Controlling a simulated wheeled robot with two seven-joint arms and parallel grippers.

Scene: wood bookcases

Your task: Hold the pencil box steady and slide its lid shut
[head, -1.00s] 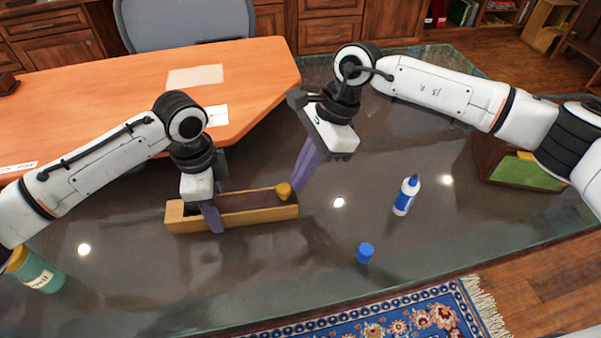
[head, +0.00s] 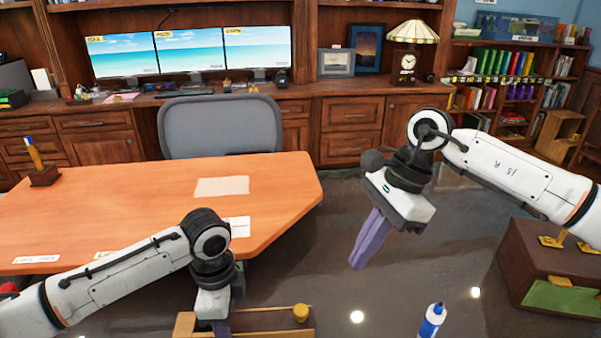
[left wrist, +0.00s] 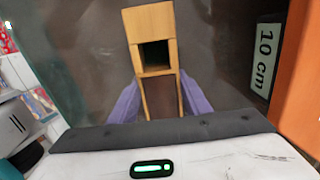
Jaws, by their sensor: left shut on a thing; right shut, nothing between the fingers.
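The wooden pencil box (head: 262,333) lies at the bottom edge of the head view, partly cut off. A yellow knob (head: 301,312) stands at its right end. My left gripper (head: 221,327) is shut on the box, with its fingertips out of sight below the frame. In the left wrist view the box (left wrist: 150,22) runs between the purple fingers of my left gripper (left wrist: 160,105), and a dark opening shows in it. How far the lid covers the box I cannot tell. My right gripper (head: 358,264) is shut and empty, above and right of the knob, apart from the box.
A blue-and-white bottle (head: 432,320) stands right of the box. A brown box with a green panel (head: 560,299) is at the far right. An orange desk (head: 110,215) lies behind my left arm, with a grey chair (head: 220,125) beyond. A "10 cm" label (left wrist: 265,58) shows in the wrist view.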

